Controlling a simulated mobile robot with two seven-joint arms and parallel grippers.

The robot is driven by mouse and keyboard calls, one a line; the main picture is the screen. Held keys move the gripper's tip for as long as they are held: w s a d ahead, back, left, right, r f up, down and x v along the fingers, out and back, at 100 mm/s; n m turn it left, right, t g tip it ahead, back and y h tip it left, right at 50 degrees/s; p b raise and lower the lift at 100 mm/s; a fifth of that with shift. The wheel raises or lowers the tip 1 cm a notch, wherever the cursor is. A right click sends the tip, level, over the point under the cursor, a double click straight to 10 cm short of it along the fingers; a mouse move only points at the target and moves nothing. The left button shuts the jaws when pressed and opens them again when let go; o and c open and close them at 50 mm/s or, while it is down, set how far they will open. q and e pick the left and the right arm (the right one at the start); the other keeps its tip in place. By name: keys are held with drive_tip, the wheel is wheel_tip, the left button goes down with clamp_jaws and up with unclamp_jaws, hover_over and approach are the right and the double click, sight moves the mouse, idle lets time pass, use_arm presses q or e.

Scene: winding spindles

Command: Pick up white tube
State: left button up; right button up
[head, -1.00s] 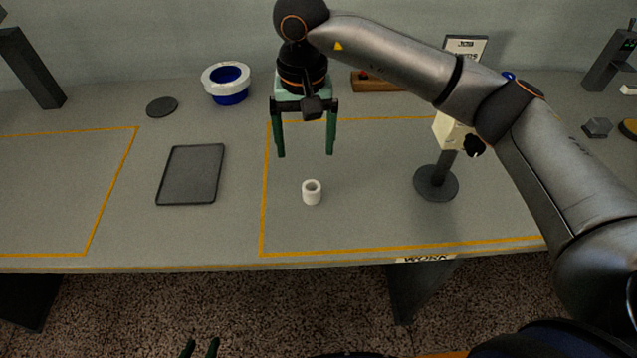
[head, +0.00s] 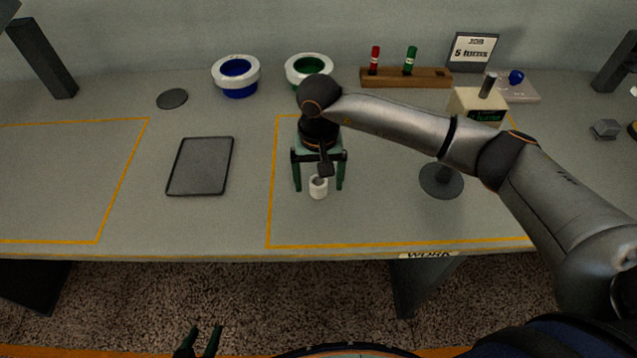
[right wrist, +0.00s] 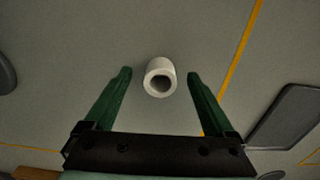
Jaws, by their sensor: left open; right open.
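A short white tube (head: 318,188) stands upright on the grey table, inside the right orange-outlined area. My right gripper (head: 319,188) is open and points down over it, one green finger on either side. In the right wrist view the white tube (right wrist: 160,77) lies between and a little beyond the open fingertips (right wrist: 159,72), with a gap on both sides. My left gripper (head: 198,340) is open and empty at the bottom edge, in front of the table.
A dark tray (head: 200,167) lies left of the outlined area. A spindle device (head: 478,104) stands behind my right forearm.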

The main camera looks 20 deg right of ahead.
drive_tip(key=shift+f, duration=0.1)
drive_tip(key=c, duration=1.4)
clamp_jaws()
